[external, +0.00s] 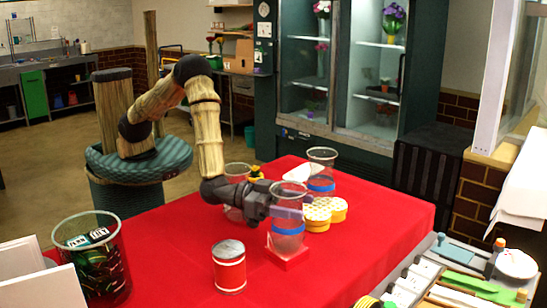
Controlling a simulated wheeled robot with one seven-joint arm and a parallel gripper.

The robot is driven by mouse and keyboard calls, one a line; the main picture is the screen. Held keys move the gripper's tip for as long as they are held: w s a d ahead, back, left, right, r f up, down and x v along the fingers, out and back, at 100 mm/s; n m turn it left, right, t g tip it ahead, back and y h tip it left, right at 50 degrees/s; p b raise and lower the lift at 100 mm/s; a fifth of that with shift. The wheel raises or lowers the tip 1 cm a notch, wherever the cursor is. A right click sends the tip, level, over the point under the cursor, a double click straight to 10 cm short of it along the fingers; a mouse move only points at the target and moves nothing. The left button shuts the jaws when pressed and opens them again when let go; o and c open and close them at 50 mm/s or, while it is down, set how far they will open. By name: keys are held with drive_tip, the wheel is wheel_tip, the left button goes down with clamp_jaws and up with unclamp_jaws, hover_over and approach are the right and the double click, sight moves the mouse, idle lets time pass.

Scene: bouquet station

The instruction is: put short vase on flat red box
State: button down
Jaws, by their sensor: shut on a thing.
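A clear vase with a blue band (288,229) is upright in my gripper (287,208), whose fingers are shut around its upper part. The flat red box (289,262) lies on the red table directly under this vase. The vase's base appears at the box's top; I cannot tell whether it rests there or hangs just above. The red box blends with the red tablecloth, so its edges are faint.
Another clear vase (322,160) with a blue band stands behind, and one more (234,178) is partly behind my arm. Round yellow boxes (317,217) stand close right. A red-and-white can (229,268) is front left. A dark-filled bin (92,262) stands left. The tablecloth's right front is clear.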

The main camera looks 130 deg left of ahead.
drive_tip(key=shift+r, duration=0.1)
drive_tip(key=c, duration=0.9)
unclamp_jaws()
drive_tip(key=o, duration=0.5)
drive_tip(key=shift+r, duration=0.1)
drive_tip(key=shift+s+d, duration=0.15)
drive_tip(key=shift+s, duration=0.2)
drive_tip(key=b+v, duration=0.3)
drive_tip(key=v, duration=0.8)
drive_tip(key=shift+s, duration=0.15)
